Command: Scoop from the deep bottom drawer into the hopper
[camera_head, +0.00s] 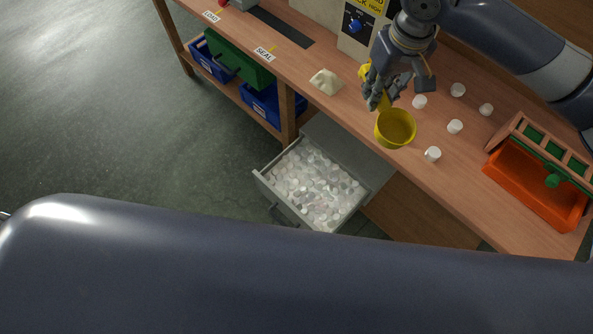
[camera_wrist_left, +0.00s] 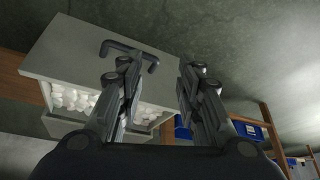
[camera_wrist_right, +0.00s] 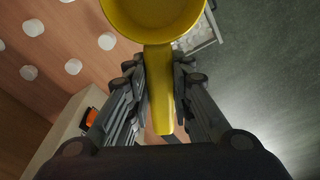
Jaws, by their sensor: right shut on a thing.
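The deep bottom drawer (camera_head: 262,176) is pulled out below the bench and full of small white pieces (camera_head: 314,188). Its grey front (camera_wrist_left: 85,62) and bar handle (camera_wrist_left: 128,50) show in the left wrist view. My right gripper (camera_head: 376,98) is shut on the handle of a yellow scoop (camera_head: 396,128). It holds the scoop above the bench's front edge, up and right of the drawer. The scoop's visible inside looks empty. The scoop handle (camera_wrist_right: 160,90) lies between the fingers in the right wrist view. My left gripper (camera_wrist_left: 158,88) is open and empty near the drawer handle. I cannot make out the hopper.
Several white caps (camera_head: 433,154) stand on the bench (camera_head: 345,108), right of the scoop. An orange tray (camera_head: 530,190) sits at the right. A machine with a blue knob (camera_head: 355,26) stands behind. Blue bins (camera_head: 262,103) are on the lower shelf. The floor at left is clear.

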